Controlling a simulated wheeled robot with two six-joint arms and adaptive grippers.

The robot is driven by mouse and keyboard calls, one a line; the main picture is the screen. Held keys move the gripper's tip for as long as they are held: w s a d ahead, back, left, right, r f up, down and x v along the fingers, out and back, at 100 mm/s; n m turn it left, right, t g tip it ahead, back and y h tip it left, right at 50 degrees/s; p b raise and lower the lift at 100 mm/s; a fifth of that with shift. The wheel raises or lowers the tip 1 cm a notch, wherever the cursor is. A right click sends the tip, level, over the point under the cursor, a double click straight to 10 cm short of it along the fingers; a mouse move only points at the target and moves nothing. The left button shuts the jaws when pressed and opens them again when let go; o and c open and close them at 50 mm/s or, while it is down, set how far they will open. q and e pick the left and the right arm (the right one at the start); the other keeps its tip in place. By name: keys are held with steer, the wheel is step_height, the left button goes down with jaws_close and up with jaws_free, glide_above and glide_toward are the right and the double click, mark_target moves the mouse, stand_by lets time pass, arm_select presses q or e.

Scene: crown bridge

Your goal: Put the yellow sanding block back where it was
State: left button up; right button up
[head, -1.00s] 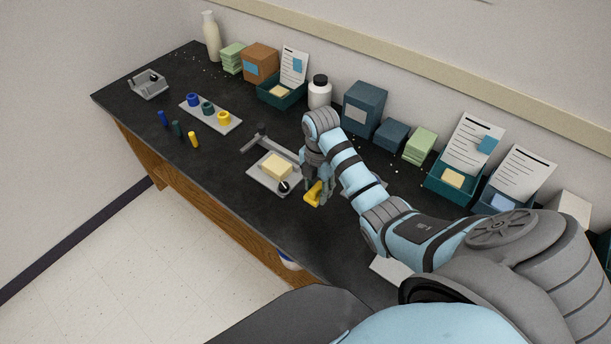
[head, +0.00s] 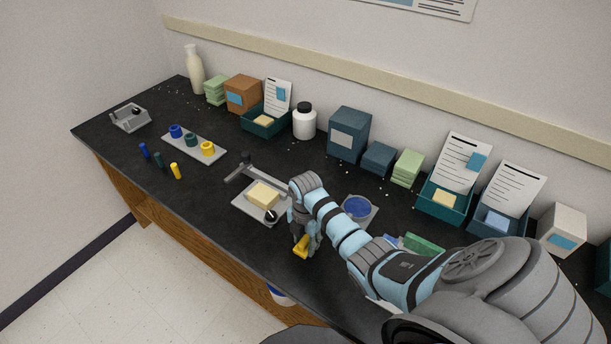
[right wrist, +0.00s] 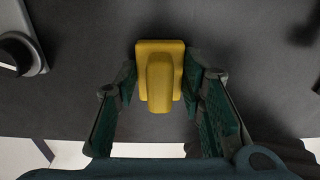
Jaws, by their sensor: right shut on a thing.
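The yellow sanding block (head: 300,246) has a flat base and a raised grip bar. My right gripper (head: 303,235) is shut on it near the front edge of the black bench. In the right wrist view the yellow sanding block (right wrist: 159,75) sits between the two fingers of the right gripper (right wrist: 160,88), which press on its sides. Whether its base touches the bench is hard to tell. My left gripper is not in view.
Left of the block stands a grey clamp plate (head: 242,205) holding a pale block (head: 263,195). A round blue dish (head: 356,207) lies behind my right arm. A grey tray (head: 180,148) with coloured rings is farther left. Boxes and card holders line the wall.

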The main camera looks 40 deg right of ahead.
mark_target(306, 239)
steer(key=shift+f, duration=0.1)
steer(key=o, duration=1.3)
steer(key=shift+w, duration=0.1)
step_height(306, 239, up, 12)
steer(key=shift+r+p, duration=0.2)
steer(key=shift+p, duration=0.95)
steer(key=shift+f, duration=0.1)
